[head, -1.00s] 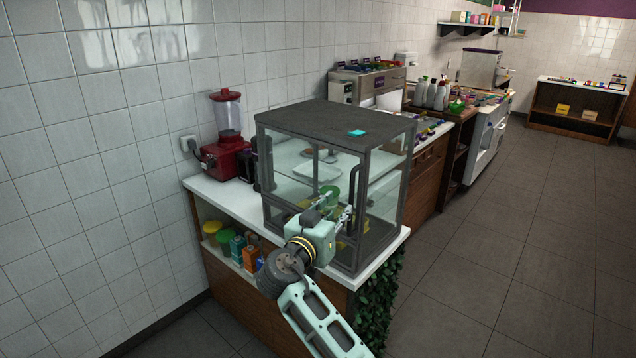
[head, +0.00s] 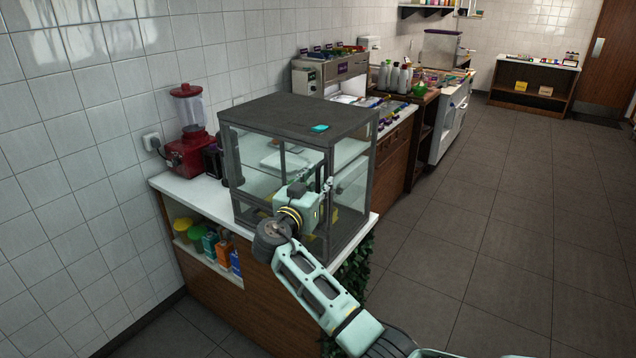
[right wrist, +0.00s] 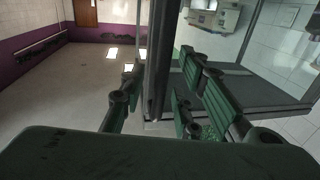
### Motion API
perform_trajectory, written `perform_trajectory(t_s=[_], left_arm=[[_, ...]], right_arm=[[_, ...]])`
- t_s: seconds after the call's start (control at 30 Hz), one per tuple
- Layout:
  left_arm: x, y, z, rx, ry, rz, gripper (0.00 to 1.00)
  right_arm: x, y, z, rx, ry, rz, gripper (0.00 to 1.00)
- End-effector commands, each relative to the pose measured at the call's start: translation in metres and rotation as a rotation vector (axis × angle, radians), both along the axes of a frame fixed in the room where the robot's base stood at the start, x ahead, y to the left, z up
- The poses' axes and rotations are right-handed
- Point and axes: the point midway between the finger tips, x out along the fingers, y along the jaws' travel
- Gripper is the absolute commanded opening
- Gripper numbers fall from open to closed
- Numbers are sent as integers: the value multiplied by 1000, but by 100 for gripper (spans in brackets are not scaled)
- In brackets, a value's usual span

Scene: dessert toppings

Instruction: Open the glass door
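The dark-framed glass display case (head: 290,117) stands on the white counter. Its glass door (head: 302,164) is the right part of the front and looks shut. The dark upright door handle (head: 325,172) is at the door's right edge, partly hidden by my right gripper (head: 324,188). In the right wrist view a dark upright bar (right wrist: 160,60), apparently the handle, runs between the spread green-padded fingers of my right gripper (right wrist: 158,92). The fingers look apart from the bar; contact is hard to tell. My left gripper is not in view.
A red blender (head: 188,140) stands left of the case. A small cyan item (head: 320,128) lies on the case's top. Bottles and tubs fill the open shelf below (head: 212,262). Leafy greenery (head: 354,272) hangs at the counter's end. The floor to the right is clear.

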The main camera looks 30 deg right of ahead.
Motion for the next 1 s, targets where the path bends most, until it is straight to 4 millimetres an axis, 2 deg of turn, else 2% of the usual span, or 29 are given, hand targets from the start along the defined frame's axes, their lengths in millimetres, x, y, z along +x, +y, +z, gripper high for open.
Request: perform_trajectory(t_s=[0.03,0.37,0.83,1.0], left_arm=[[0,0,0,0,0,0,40],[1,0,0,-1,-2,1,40],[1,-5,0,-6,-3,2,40],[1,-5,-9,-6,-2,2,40]], right_arm=[[0,0,0,0,0,0,28],[0,0,0,0,0,0,0],[0,0,0,0,1,0,0],[3,2,-3,1,0,0,0]])
